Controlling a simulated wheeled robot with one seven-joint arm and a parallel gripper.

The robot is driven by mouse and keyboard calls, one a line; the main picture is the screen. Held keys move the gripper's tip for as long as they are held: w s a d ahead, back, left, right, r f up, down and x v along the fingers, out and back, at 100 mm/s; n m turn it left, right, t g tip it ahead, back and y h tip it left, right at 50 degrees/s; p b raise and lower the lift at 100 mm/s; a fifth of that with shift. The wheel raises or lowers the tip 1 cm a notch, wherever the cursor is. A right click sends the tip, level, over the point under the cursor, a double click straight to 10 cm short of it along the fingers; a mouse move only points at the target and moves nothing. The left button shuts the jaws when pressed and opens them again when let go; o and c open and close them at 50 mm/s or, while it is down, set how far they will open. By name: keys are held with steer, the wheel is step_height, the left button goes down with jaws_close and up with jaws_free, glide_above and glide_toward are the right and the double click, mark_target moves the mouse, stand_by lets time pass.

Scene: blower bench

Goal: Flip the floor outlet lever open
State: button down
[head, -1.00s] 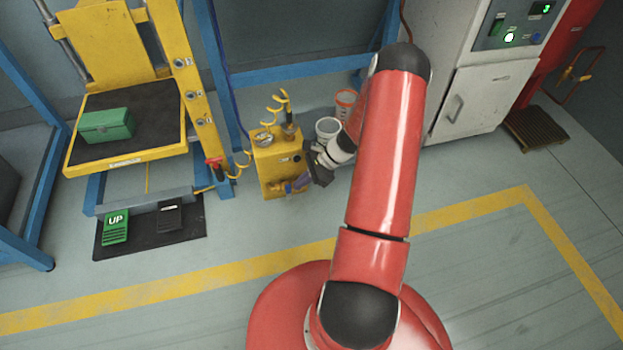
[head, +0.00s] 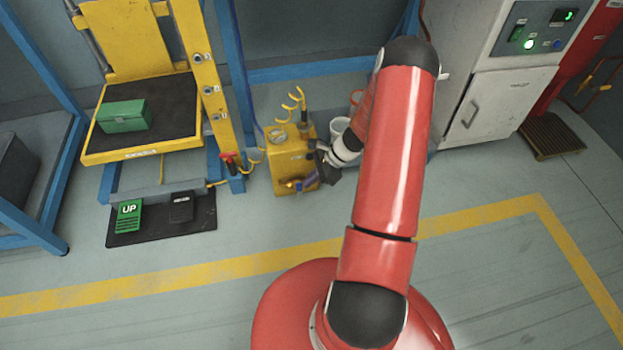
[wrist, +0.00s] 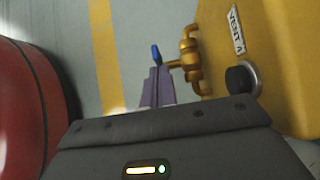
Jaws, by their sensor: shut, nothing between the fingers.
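The floor outlet is a brass valve (wrist: 188,58) low on the side of a yellow box (wrist: 275,75), under a label that reads VENT A. Its small blue lever (wrist: 156,53) shows just beyond my fingertips in the wrist view. My gripper (wrist: 157,72) is shut and empty, its purple-grey fingers pointing at the lever; I cannot tell whether they touch it. In the head view, the yellow box (head: 289,155) stands on the floor, with the brass valve (head: 291,184) at its lower front and my gripper (head: 303,184) close on its right.
A black round knob (wrist: 242,78) sits on the box near my gripper. A gauge (head: 277,136) and yellow coiled hose (head: 294,101) are on the box top. A pedal mat (head: 160,228) lies left. Floor in front is clear.

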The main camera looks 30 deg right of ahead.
mark_target(298, 183)
steer(key=a+h+p, duration=0.1)
steer(key=a+r+h+p, duration=0.1)
steer(key=a+g+h+p, duration=0.1)
steer(key=p, duration=0.1)
steer(key=shift+w+r+h, duration=0.15)
steer(key=shift+w+h, duration=0.2)
steer(key=shift+h, duration=0.05)
steer(key=w+a+f+g+h+p, duration=0.1)
steer(key=a+f+g+h+p, duration=0.2)
steer(key=h, duration=0.6)
steer(key=a, duration=0.2)
steer(key=shift+w+a+h+p, duration=0.4)
steer(key=shift+f, duration=0.1)
